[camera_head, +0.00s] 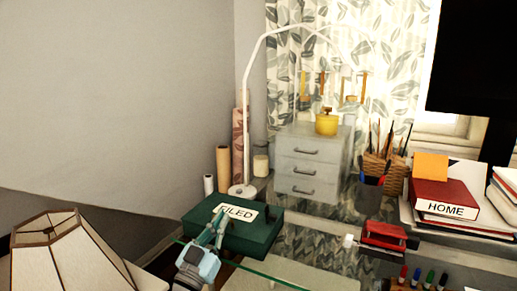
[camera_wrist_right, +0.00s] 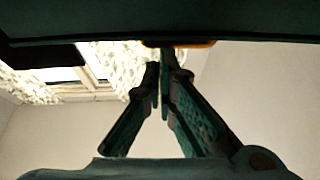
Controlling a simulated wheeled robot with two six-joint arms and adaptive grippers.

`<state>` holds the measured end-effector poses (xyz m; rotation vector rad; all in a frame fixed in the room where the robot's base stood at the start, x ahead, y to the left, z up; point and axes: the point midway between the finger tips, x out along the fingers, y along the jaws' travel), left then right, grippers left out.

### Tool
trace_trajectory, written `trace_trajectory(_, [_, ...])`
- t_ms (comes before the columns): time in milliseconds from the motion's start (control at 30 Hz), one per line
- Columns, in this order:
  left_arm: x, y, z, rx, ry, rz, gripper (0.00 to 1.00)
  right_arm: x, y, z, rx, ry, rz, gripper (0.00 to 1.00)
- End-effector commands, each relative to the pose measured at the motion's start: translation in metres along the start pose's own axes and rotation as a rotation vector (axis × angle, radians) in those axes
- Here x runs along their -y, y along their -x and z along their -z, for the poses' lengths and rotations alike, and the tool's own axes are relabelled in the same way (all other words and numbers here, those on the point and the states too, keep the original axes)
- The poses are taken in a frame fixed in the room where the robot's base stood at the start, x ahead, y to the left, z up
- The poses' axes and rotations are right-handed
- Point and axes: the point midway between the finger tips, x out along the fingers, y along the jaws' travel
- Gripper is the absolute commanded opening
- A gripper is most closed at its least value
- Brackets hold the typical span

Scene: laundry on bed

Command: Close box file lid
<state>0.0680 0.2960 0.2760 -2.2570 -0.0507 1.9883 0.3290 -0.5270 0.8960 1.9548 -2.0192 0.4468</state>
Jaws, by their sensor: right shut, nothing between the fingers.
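The green box file (camera_head: 265,238) with a white "FILED" label lies on the glass desk. Its lid (camera_head: 202,214) looks down over the box; I cannot tell whether a small gap is left. My right gripper (camera_head: 219,222) is shut and empty, with its fingertips over the near left part of the lid, in front of the label. In the right wrist view, the closed fingers (camera_wrist_right: 160,72) point at a dark green surface (camera_wrist_right: 200,22) across the top, probably the box file. Contact is unclear. My left gripper is not in view.
A white lamp (camera_head: 242,190) and grey drawers (camera_head: 309,165) stand behind the box file. A lampshade (camera_head: 68,255) fills the lower left.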

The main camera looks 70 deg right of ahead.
Motion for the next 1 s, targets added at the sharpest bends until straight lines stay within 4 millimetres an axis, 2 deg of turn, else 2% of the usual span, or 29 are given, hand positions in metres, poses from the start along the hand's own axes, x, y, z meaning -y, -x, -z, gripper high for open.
trace_trajectory(167, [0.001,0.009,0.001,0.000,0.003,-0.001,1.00,0.002,-0.002,0.015,0.002,-0.004,0.004,0.00])
trace_trajectory(300, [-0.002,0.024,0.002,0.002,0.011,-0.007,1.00,0.007,-0.007,0.047,0.000,-0.011,0.011,0.00])
trace_trajectory(367, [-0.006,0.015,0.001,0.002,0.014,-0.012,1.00,0.007,0.016,0.037,0.009,-0.006,0.013,0.00])
trace_trajectory(500, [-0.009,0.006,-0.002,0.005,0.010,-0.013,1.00,0.006,0.060,0.031,0.008,-0.004,0.013,0.00])
trace_trajectory(600, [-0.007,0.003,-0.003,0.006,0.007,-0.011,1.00,0.005,0.081,0.030,0.004,-0.005,0.012,0.00])
trace_trajectory(733, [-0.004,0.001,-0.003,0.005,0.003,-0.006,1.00,0.005,0.094,0.030,0.001,-0.005,0.012,0.00])
trace_trajectory(1000, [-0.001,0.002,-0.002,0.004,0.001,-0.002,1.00,0.005,0.095,0.031,-0.001,-0.006,0.012,0.00])
